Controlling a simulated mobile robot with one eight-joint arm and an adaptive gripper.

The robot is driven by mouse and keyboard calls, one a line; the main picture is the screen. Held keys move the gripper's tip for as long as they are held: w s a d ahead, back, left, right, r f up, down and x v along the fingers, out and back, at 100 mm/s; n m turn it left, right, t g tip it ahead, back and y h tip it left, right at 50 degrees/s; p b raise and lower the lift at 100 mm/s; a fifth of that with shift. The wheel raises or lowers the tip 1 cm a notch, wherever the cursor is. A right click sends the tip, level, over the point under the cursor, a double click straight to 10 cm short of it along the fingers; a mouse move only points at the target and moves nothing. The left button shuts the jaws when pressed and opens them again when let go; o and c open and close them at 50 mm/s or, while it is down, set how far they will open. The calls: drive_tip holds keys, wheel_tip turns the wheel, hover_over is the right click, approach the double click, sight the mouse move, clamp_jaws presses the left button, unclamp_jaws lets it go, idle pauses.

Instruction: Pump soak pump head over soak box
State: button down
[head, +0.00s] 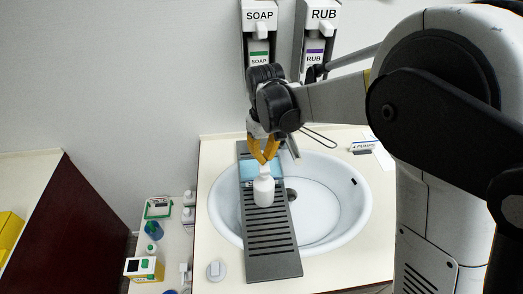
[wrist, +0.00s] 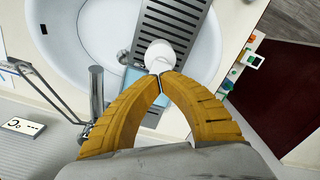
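A white pump bottle (head: 263,192) stands upright on the dark slatted rack across the sink; its white pump head (head: 265,171) is at the top. The bottle also shows in the wrist view (wrist: 160,54), just beyond my fingertips. A light blue box (head: 246,169) lies on the rack behind the bottle, partly hidden by the bottle and my fingers; part of it shows in the wrist view (wrist: 131,79). My gripper (head: 263,160) has its yellow fingertips together directly above the pump head. In the wrist view the tips (wrist: 160,77) meet with nothing visible between them. I cannot tell whether they touch the pump head.
The dark rack (head: 272,240) spans the white sink basin (head: 325,200). A faucet (wrist: 96,92) rises beside the basin. SOAP (head: 259,30) and RUB (head: 320,35) dispensers hang on the wall behind. Several bottles and boxes stand on a lower surface at left.

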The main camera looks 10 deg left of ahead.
idle(0.5)
wheel_tip(320, 180, up, 6)
drive_tip(key=p, duration=0.3)
drive_tip(key=shift+d, duration=0.1)
idle(0.5)
drive_tip(key=s+d+f+m+t+b, duration=0.1)
drive_tip(key=s+d+m+t+b, duration=0.4)
drive_tip(key=d+b, duration=0.75)
drive_tip(key=s+d+f+m+t+b, duration=0.2)
drive_tip(key=s+d+f+m+b, duration=0.2)
drive_tip(key=s+d+f+b, duration=0.3)
drive_tip(key=s+d+f, duration=0.2)
drive_tip(key=s+d, duration=0.3)
drive_tip(key=d, duration=0.1)
drive_tip(key=shift+f, duration=0.4)
